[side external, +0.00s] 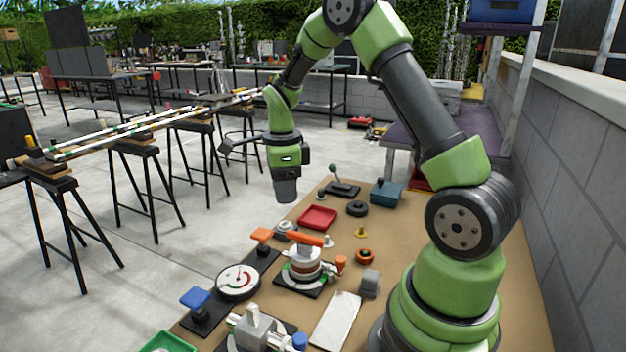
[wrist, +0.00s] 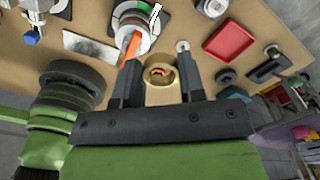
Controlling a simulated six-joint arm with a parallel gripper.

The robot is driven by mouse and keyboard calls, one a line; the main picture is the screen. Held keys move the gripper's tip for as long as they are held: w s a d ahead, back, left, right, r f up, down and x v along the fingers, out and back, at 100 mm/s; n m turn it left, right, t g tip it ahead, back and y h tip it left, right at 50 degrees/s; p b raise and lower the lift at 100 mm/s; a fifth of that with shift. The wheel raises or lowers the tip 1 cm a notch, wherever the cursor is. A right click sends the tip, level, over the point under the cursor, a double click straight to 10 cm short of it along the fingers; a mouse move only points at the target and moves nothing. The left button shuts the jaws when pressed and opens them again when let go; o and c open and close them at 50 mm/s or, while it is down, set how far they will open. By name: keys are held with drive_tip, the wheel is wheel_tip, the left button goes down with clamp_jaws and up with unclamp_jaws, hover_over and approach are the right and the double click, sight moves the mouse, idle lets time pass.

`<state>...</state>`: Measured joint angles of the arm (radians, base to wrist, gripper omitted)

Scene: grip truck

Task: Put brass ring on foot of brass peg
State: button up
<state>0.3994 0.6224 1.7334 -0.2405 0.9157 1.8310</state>
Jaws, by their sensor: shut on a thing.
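The brass ring (wrist: 148,73) shows in the wrist view between the two dark fingers of my gripper (wrist: 159,85), which are shut on it. In the side view my gripper (side external: 286,196) hangs high above the bench, pointing down, left of the red tray; the ring cannot be made out there. The brass peg (side external: 361,232) stands upright on its small foot on the brown bench, right of the red tray. I cannot make out the peg in the wrist view. Something orange shows through the ring's hole.
A red tray (side external: 318,217), a black ring (side external: 357,208), a teal box (side external: 386,192) and a silver peg (side external: 327,241) are near the brass peg. An orange ring-shaped part (side external: 364,256) lies in front of it.

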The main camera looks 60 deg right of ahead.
drive_tip(key=s+a+n, duration=0.2)
drive_tip(key=a+n, duration=0.5)
drive_tip(key=a, duration=0.8)
drive_tip(key=s+a+n, duration=0.2)
drive_tip(key=a+n, duration=0.5)
drive_tip(key=a, duration=0.8)
drive_tip(key=shift+n, duration=0.4)
drive_tip(key=shift+s+a+f, duration=0.1)
drive_tip(key=shift+a+f, duration=0.05)
drive_tip(key=shift+f, duration=1.85)
drive_tip(key=shift+w+a+f, duration=0.1)
drive_tip(key=shift+a+f, duration=0.1)
drive_tip(key=shift+f, duration=1.85)
drive_tip(key=shift+s+a+f, duration=0.1)
drive_tip(key=shift+a+f, duration=0.05)
drive_tip(key=shift+f, duration=1.85)
drive_tip(key=shift+f, duration=0.2)
drive_tip(key=shift+f, duration=0.35)
drive_tip(key=shift+f, duration=0.95)
drive_tip(key=o, duration=1.3)
